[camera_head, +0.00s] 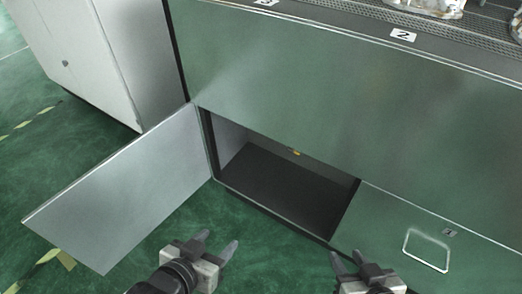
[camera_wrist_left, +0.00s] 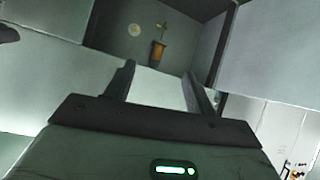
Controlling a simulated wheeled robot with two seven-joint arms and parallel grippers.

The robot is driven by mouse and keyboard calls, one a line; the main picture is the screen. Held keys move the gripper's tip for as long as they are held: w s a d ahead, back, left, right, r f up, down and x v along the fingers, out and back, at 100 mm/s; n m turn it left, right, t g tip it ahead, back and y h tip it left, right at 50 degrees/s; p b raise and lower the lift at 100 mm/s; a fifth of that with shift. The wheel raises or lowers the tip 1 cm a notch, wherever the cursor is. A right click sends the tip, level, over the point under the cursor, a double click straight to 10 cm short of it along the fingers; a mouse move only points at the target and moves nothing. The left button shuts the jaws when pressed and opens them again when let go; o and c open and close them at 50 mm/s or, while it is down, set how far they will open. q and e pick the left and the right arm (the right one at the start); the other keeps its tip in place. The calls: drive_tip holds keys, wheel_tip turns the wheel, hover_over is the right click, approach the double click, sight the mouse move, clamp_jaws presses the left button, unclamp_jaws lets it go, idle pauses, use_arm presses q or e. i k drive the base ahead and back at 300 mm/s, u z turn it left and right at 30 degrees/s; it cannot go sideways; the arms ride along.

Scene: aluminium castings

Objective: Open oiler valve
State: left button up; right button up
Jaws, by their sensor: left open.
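A small yellow fitting (camera_head: 296,152), which looks like the oiler valve, shows at the top of the open cabinet compartment (camera_head: 270,190). In the left wrist view a yellow-orange piece (camera_wrist_left: 158,48) with a thin stem stands inside a grey compartment, beyond my fingers. Its handle position is too small to tell. My left gripper (camera_head: 217,240) is open and empty, in front of and below the compartment; its two fingers (camera_wrist_left: 160,85) are apart in the wrist view. My right gripper (camera_head: 348,258) is at the lower right with its fingers apart and nothing between them.
The cabinet door (camera_head: 125,190) stands swung open to the left. A closed panel with a white-outlined handle (camera_head: 427,250) is at the right. A pale cabinet (camera_head: 100,60) stands at upper left. Castings (camera_head: 425,6) lie on the top. Green floor is clear in front.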

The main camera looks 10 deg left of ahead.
sight(289, 148)
drive_tip(key=u, duration=1.25)
drive_tip(key=k, duration=0.7)
drive_tip(key=z, duration=1)
drive_tip(key=i, duration=0.3)
drive_tip(key=z, duration=0.05)
